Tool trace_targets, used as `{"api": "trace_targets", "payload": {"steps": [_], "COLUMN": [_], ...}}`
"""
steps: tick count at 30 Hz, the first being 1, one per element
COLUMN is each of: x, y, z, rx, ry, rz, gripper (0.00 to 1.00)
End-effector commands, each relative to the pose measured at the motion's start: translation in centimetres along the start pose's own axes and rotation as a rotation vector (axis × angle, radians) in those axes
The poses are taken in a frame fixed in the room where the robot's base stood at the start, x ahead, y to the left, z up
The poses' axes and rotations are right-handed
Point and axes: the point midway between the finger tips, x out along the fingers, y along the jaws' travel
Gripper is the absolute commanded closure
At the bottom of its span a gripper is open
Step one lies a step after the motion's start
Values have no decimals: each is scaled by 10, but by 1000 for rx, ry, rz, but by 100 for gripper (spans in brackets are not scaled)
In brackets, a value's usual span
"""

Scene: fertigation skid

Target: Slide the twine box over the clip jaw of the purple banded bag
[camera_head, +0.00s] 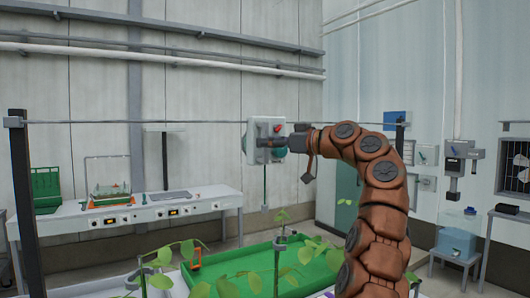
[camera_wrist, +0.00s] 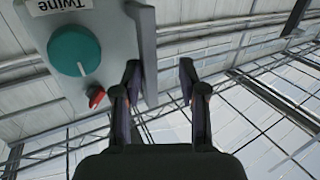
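The twine box (camera_head: 252,146) is a pale box with a teal knob and a small red lever, level with the overhead wire. In the wrist view the twine box (camera_wrist: 105,22) fills the upper left, with its "Twine" label partly cut off. My gripper (camera_head: 268,143) is in front of the box. In the wrist view my gripper (camera_wrist: 159,72) has its fingers apart; the box's grey side plate (camera_wrist: 144,45) reaches between them, nearer the left finger, with a gap to the right one. I cannot make out the purple banded bag or its clip jaw.
A wire (camera_head: 200,122) spans between dark posts. A green cord (camera_head: 265,183) hangs below the box. A green tray (camera_head: 240,263) and leafy plants with small grey clips (camera_head: 145,272) are below. A white bench (camera_head: 130,211) stands left; a blue tank (camera_head: 456,243) stands right.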

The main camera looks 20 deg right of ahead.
Motion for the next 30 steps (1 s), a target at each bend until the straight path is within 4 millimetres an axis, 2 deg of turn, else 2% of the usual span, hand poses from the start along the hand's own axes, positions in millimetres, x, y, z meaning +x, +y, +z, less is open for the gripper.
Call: {"api": "trace_targets", "payload": {"steps": [1, 9, 14, 20, 30], "x": [-8, -44, -54, -46, -3], "y": [-3, -6, -7, -5, 7], "z": [11, 3, -4, -7, -9], "rx": [-4, 19, 27, 30, 30], "ry": [-1, 15, 27, 25, 24], "rz": [39, 220, 262, 266, 263], "gripper": [59, 59, 59, 59, 59]}}
